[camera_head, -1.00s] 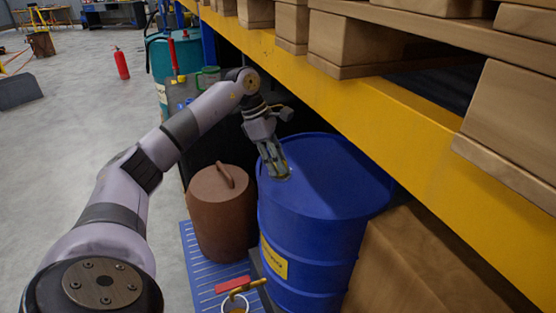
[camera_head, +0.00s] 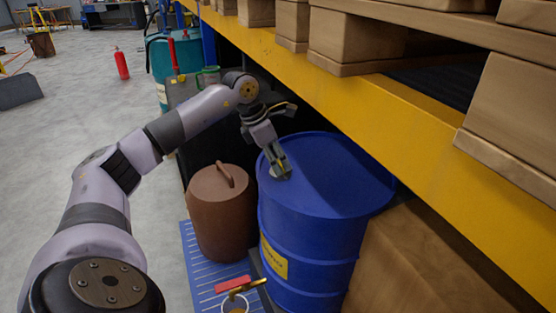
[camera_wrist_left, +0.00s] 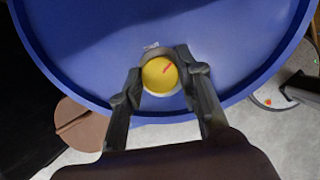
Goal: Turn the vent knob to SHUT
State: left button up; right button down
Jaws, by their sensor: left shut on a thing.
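The vent knob (camera_wrist_left: 157,77) is a round yellow cap with a red line, set in a grey ring near the rim of the blue drum's lid (camera_wrist_left: 235,50). In the wrist view its red line points to the upper right, and a small white tag (camera_wrist_left: 151,46) with unreadable writing sits just above it. My left gripper (camera_wrist_left: 161,73) is shut on the knob, one finger on each side. In the head view the left gripper (camera_head: 281,174) reaches down onto the lid of the blue drum (camera_head: 335,172) and hides the knob.
A brown lidded can (camera_head: 221,215) stands left of the drum on a blue slatted platform (camera_head: 203,280). A yellow rack beam (camera_head: 400,110) with wooden pallets hangs over the drum's far right side. A cardboard box (camera_head: 420,270) stands close at right. Open floor (camera_head: 90,125) lies left.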

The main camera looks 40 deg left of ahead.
pick_arm(q)
jog(key=n+y, duration=0.1)
jog(key=n, duration=0.2)
jog(key=n+y, duration=0.1)
jog(key=n, duration=0.2)
jog(key=shift+d+n+t, duration=0.2)
jog(key=shift+n+t, duration=0.1)
jog(key=n+y, duration=0.1)
jog(key=n, duration=0.1)
jog(key=n+y, duration=0.1)
jog(key=n, duration=0.2)
jog(key=shift+d+n+y, duration=0.1)
jog(key=shift+n+y, duration=0.2)
jog(key=o, duration=1.1)
jog(key=v, duration=1.2)
jog(key=shift+w+r, duration=0.15)
jog(key=shift+w, duration=0.2)
jog(key=shift+g, duration=0.4)
